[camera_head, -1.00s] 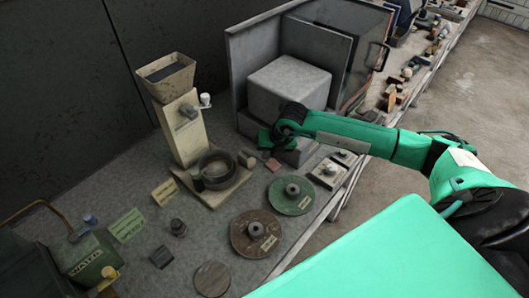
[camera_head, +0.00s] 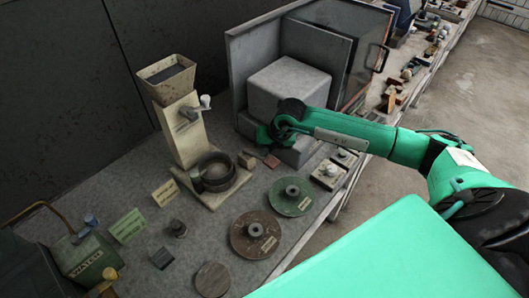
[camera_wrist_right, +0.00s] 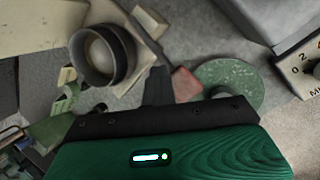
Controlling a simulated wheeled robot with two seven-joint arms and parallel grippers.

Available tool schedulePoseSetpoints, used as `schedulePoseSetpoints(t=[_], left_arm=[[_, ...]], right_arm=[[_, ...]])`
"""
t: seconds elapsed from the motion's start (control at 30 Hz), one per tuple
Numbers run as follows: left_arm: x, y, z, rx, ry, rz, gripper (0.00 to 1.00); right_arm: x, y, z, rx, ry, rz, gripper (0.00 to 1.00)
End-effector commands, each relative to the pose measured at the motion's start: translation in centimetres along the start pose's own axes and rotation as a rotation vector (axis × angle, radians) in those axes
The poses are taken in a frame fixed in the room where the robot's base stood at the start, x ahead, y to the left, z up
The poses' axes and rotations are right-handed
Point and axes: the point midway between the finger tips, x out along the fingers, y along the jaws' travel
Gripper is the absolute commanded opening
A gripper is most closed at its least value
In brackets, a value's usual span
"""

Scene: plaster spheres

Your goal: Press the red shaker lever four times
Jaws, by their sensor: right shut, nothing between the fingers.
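A small dull-red flat piece (camera_head: 272,160) lies just below my right gripper in the head view; it also shows in the right wrist view (camera_wrist_right: 185,84), to the right of the fingers. It is the only red part near the gripper; I cannot tell for sure that it is the shaker lever. My right gripper (camera_head: 263,138) is shut and empty, pointing down beside the grey block-shaped machine (camera_head: 290,85). My left gripper is not in view.
A cream hopper stand (camera_head: 187,135) with a dark ring-shaped pan (camera_head: 213,172) stands left of the gripper. A green disc (camera_head: 290,197), a brown disc (camera_head: 255,233) and a control box with knobs (camera_head: 331,175) lie in front. The bench edge is at right.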

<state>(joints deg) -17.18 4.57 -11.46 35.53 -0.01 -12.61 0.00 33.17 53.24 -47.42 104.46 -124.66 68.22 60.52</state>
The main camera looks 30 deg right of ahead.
Motion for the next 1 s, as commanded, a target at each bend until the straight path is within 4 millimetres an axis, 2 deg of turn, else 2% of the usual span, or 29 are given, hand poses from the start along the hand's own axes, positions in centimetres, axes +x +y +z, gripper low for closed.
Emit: schedulePoseSetpoints(t=[0.4,0.8,1.0], left_arm=[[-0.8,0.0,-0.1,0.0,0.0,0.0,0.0],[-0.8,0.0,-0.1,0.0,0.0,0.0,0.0],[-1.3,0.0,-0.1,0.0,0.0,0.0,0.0]], right_arm=[[-1.8,1.2,1.2,0.0,0.001,-0.002,0.0],[-2.0,1.4,1.4,0.0,0.001,-0.001,0.0],[-3.0,2.1,2.1,0.0,-0.001,0.002,0.0]])
